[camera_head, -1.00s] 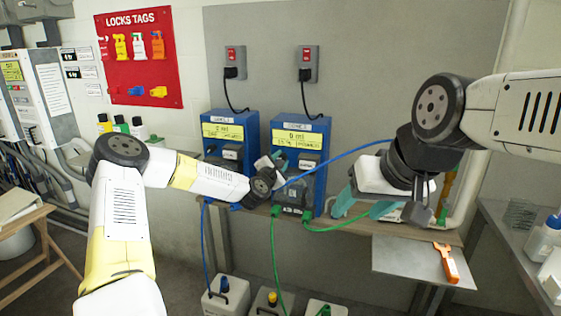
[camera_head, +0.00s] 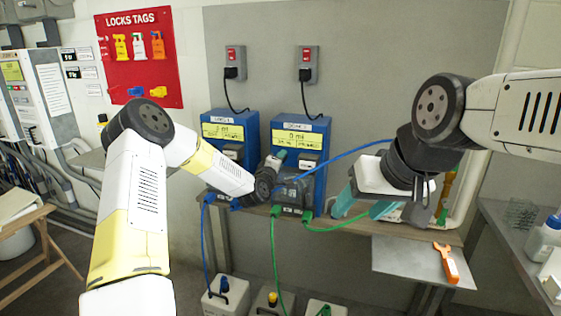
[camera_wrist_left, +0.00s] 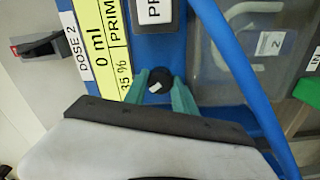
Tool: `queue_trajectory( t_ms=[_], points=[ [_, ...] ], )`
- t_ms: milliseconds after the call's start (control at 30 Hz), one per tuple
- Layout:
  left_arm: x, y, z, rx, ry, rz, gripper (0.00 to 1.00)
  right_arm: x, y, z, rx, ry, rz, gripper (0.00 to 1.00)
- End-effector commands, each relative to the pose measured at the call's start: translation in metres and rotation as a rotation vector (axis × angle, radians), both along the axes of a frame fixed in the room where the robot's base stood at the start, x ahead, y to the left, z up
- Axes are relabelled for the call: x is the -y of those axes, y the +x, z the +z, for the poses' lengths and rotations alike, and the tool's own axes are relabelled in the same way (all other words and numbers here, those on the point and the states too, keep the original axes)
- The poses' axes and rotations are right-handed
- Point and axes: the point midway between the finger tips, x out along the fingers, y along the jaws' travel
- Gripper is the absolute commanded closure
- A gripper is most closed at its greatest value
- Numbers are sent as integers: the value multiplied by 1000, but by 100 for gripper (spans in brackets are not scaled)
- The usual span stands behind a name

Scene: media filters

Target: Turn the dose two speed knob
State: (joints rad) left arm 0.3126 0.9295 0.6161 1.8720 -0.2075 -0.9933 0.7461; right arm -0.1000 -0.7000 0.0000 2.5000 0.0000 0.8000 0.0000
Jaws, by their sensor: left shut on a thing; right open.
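The dose two pump (camera_head: 318,185) is a blue box with a yellow "0 ml" label, on the shelf in the middle of the head view. Its black speed knob (camera_wrist_left: 158,82) shows in the left wrist view, with a small white mark on its face. My left gripper (camera_wrist_left: 160,88) has its teal fingers on either side of the knob, shut on it. In the head view, the left gripper (camera_head: 280,155) is at the pump's front and hides the knob. My right gripper (camera_head: 364,206) is open and empty, to the right of the pump.
The dose one pump (camera_head: 248,130) stands just to the left. A blue hose (camera_head: 335,162) crosses in front of dose two, and green hoses (camera_head: 274,245) hang below. An orange tool (camera_head: 446,263) lies on a grey plate (camera_head: 405,265) at lower right.

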Motion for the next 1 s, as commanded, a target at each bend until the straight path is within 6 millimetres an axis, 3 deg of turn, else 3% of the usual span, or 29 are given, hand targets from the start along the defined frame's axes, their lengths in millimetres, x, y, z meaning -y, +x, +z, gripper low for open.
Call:
queue_trajectory(
  t_ms=[1000],
  points=[
    [1,-1,-1,280,868,-1,100,0,0,0,0,0,0,42]
  ],
)
